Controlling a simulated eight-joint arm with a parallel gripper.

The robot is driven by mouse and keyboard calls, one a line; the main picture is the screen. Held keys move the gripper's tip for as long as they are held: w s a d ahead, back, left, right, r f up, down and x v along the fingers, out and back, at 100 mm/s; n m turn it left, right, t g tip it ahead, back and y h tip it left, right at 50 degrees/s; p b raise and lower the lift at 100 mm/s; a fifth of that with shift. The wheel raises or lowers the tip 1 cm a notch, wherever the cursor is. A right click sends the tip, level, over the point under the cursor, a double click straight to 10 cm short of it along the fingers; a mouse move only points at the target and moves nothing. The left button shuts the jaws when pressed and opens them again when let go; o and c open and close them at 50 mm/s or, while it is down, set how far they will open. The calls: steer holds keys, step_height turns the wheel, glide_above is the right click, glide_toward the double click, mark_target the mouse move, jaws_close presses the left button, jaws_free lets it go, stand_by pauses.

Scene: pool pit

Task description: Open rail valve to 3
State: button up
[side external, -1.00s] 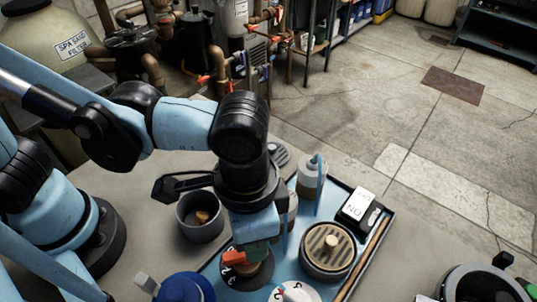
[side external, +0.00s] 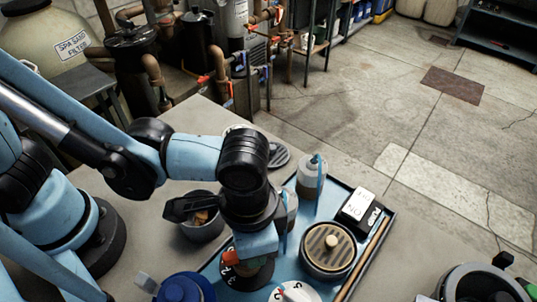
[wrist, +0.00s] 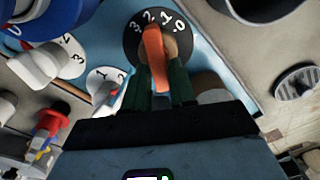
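The rail valve is a black round dial with white numbers 3, 2, 1, 0 (wrist: 133,38) and an orange handle (wrist: 154,55) over a tan hub. In the wrist view the handle's tip lies close to the 2. In the side view the dial (side external: 250,278) is partly hidden under my wrist, with a bit of the red-orange handle (side external: 228,258) showing. My gripper (wrist: 161,82) has its green fingers on both sides of the handle and looks shut on it. In the side view the fingertips are mostly hidden.
A blue tray (side external: 375,232) holds a round grated drum (side external: 322,262), a bottle (side external: 312,178), a card box (side external: 357,206) and a wooden stick. A white dial (side external: 295,292) and blue knob (side external: 186,288) sit close to the valve. A grey pot (side external: 203,231) stands left of my wrist.

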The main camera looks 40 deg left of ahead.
jaws_close()
steer(key=shift+n, duration=0.3)
steer(key=n, duration=0.3)
steer(key=shift+w+a, duration=0.1)
steer(key=shift+a, duration=0.1)
steer(key=shift+a+n, duration=0.2)
steer(key=shift+n, duration=1.9)
steer(key=o, duration=0.6)
jaws_free()
steer(key=shift+o, duration=0.2)
